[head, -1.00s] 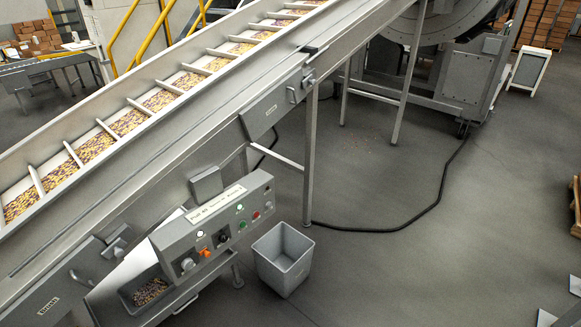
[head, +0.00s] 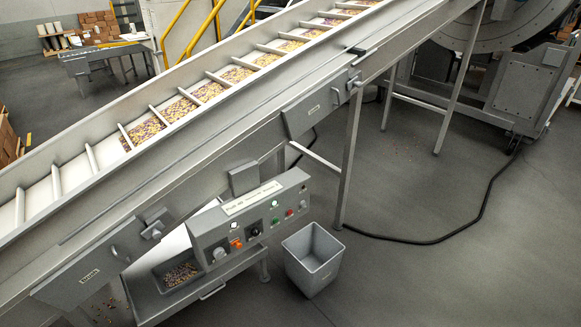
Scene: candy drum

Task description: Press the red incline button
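The grey control panel (head: 250,217) is on the front of the inclined conveyor, below its belt. A small red button (head: 289,213) sits on the right part of the panel, beside a green button (head: 276,222). An orange switch (head: 237,243), a dark knob (head: 254,232) and a pale knob (head: 219,254) are further left. The panel label is too small to read surely. Neither of my grippers is in view, and nothing touches the panel.
The inclined conveyor (head: 215,140) carries candy on its upper belt; its lower sections are empty. A grey bin (head: 313,259) stands on the floor right of the panel. A black cable (head: 420,242) crosses the otherwise open floor at right. A large drum (head: 515,25) stands behind.

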